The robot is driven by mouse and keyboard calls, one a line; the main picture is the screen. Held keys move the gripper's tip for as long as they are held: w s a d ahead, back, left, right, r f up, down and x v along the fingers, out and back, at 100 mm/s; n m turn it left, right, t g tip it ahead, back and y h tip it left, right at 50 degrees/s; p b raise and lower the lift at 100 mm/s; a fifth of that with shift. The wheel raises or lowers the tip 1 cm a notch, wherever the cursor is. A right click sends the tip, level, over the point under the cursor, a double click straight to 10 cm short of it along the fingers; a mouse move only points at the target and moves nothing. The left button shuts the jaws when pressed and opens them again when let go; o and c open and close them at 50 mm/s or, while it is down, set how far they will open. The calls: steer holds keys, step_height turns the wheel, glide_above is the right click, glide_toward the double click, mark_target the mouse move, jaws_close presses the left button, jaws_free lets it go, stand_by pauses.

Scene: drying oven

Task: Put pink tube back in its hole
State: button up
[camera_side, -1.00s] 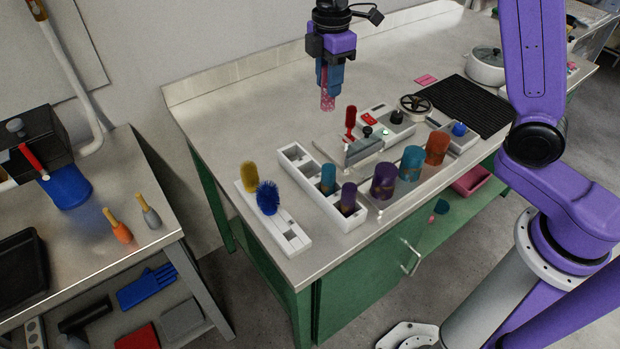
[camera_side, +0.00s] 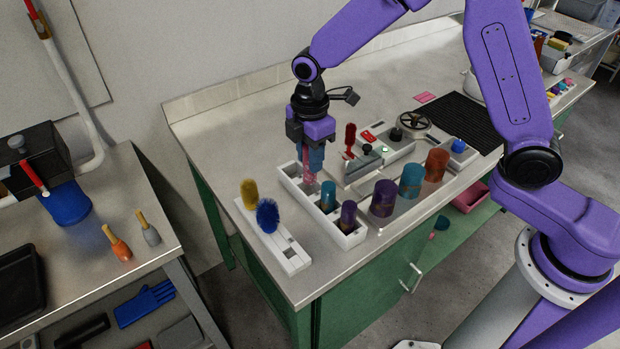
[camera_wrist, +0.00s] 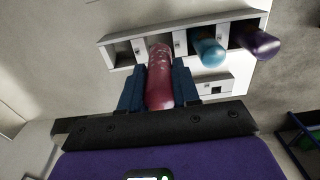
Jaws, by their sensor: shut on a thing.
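The pink tube (camera_wrist: 160,80) is upright between the fingers of my gripper (camera_wrist: 158,88) in the wrist view. In the side view the tube (camera_side: 309,181) shows below the blue fingers of my gripper (camera_side: 311,160). Its lower end is at the white rack (camera_side: 350,240), at a hole beside the teal tube (camera_side: 328,196). Whether the end is inside the hole or just above it I cannot tell. The teal tube and a small purple tube (camera_side: 348,214) stand in the same rack. An empty hole (camera_wrist: 124,56) shows at the rack's other end.
A white holder (camera_side: 293,262) with a yellow brush (camera_side: 250,192) and a blue brush (camera_side: 267,215) stands to the left. Larger purple (camera_side: 384,198), teal (camera_side: 411,181) and orange (camera_side: 436,164) cylinders stand to the right.

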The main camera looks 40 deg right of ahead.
mark_target(310, 175)
steer(key=shift+f, duration=2.8)
steer(key=shift+f, duration=0.1)
steer(key=o, duration=1)
step_height(310, 175, up, 12)
steer(key=shift+r, duration=0.2)
steer(key=s+d+m, duration=0.1)
steer(key=s+d, duration=0.3)
steer(key=s, duration=0.5)
steer(key=s+d+r+m, duration=0.1)
steer(key=s+d, duration=0.4)
steer(key=s, duration=0.5)
steer(key=s+d+r+m, duration=0.1)
steer(key=s+d+m, duration=0.2)
steer(key=s, duration=0.7)
steer(key=shift+d, duration=1.05)
steer(key=shift+r, duration=0.1)
